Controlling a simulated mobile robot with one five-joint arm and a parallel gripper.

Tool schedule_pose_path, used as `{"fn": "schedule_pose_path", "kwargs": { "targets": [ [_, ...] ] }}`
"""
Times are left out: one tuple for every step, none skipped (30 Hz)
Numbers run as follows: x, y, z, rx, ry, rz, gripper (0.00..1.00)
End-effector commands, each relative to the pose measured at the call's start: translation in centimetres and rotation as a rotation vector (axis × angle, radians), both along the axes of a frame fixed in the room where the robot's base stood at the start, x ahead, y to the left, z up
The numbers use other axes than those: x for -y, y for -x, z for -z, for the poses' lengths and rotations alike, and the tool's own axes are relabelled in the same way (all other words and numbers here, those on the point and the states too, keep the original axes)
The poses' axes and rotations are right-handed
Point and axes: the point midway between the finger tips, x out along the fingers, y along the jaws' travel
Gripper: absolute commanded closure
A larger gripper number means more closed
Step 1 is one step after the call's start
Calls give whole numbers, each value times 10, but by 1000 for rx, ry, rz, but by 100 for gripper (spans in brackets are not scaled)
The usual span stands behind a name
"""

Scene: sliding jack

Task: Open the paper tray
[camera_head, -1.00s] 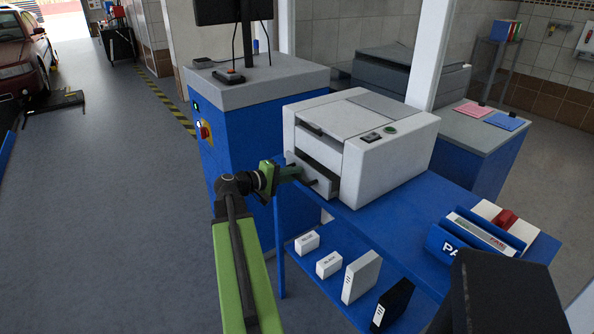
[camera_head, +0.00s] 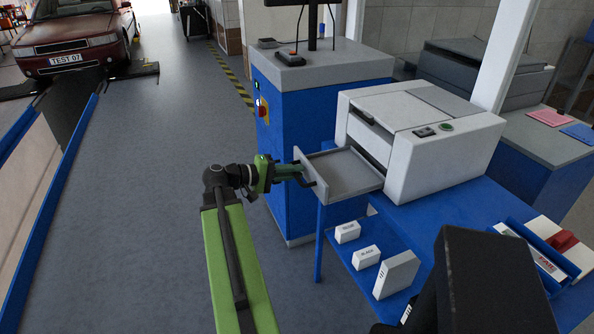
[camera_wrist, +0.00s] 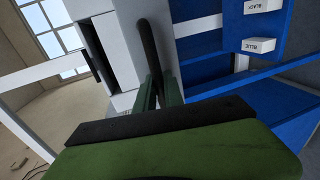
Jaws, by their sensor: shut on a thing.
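The white printer (camera_head: 415,135) stands on a blue table. Its grey paper tray (camera_head: 345,172) is pulled out to the left of the printer body and looks empty. My gripper (camera_head: 300,173) is at the tray's outer end, shut on the dark tray handle (camera_head: 309,182). In the wrist view the fingers (camera_wrist: 158,92) are closed around the dark bar-shaped handle (camera_wrist: 150,48), which stands upright in that picture. The printer also shows behind the handle. The exact contact between fingers and handle is partly hidden.
Below the table, a shelf carries small white boxes (camera_head: 366,257). A blue cabinet (camera_head: 297,115) stands behind the tray. A blue holder with a booklet (camera_head: 530,255) lies at the right. The floor (camera_head: 140,200) to the left is clear.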

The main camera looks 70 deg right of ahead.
Motion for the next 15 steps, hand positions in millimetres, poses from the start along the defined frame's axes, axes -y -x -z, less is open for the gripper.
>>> {"fn": "schedule_pose_path", "kwargs": {
  "targets": [
    [2, 2, -1, -3, 2, 2, 100],
    [3, 3, -1, -3, 3, 5, 100],
    [4, 5, -1, -3, 2, 8, 100],
    [4, 6, -1, -3, 3, 9, 100],
    [5, 7, -1, -3, 2, 11, 86],
    [5, 8, -1, -3, 3, 12, 81],
    [6, 9, -1, -3, 3, 14, 77],
    [6, 9, -1, -2, 2, 15, 73],
    [6, 10, -1, -3, 2, 16, 68],
    [6, 10, -1, -3, 1, 17, 66],
    [7, 11, -1, -2, 2, 17, 66],
    [7, 11, -1, -1, 1, 18, 66],
    [7, 11, -1, -1, 1, 18, 66],
    [7, 12, -1, -2, 1, 19, 66],
    [7, 12, -1, -2, 1, 19, 66]
  ]
}}
